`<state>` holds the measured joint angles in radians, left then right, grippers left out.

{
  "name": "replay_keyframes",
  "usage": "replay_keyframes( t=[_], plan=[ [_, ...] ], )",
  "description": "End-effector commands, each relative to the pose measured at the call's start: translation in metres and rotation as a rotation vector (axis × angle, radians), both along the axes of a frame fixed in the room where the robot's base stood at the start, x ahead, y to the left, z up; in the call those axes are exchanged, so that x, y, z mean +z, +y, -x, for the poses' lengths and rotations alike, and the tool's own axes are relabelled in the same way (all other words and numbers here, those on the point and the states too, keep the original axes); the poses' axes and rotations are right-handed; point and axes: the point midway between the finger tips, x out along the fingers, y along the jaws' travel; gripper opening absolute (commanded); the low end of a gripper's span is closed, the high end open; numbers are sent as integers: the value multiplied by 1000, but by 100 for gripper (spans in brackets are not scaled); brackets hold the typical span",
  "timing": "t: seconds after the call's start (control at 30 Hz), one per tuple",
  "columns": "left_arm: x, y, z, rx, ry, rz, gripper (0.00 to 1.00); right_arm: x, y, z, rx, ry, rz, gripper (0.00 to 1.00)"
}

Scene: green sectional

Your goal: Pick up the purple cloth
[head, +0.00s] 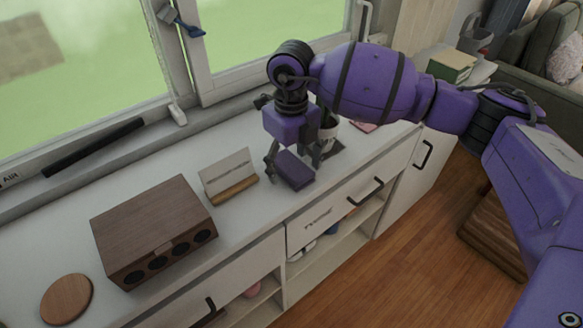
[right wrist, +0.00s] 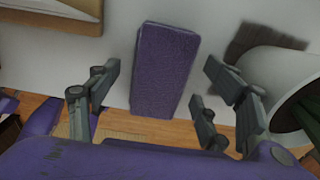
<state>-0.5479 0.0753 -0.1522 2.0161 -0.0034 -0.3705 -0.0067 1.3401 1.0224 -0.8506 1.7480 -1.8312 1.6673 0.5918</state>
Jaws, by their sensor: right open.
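The purple cloth (head: 294,170) is a folded, thick rectangular block on the white counter near its front edge. In the right wrist view the cloth (right wrist: 163,70) lies between the open fingers, with gaps on both sides. My right gripper (head: 293,164) is open and points down over the cloth; it also shows in the right wrist view (right wrist: 160,98). I cannot tell the exact height of the fingertips over the counter. My left gripper is not in view.
A card in a wooden stand (head: 231,178) is left of the cloth, and a brown wooden speaker box (head: 152,226) is farther left. A white pot (right wrist: 282,88) is close to the right finger. A round wooden disc (head: 66,299) lies at the counter's left end.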

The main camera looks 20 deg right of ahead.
Motion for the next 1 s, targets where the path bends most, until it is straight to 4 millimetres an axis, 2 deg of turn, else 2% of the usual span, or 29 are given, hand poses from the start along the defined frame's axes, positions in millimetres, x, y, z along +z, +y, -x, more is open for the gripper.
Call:
replay_keyframes(
  t=[0.07,0.4,0.77,0.87,1.0],
  plan=[
    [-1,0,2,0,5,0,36,0,0,0,0,0,0,73],
    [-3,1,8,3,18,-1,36,1,0,0,-1,0,0,28],
    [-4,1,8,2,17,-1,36,6,0,-1,-1,-1,1,28],
    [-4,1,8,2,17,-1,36,15,0,-1,-1,-3,0,28],
    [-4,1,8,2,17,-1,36,37,2,2,1,-4,-1,28]
  ],
)
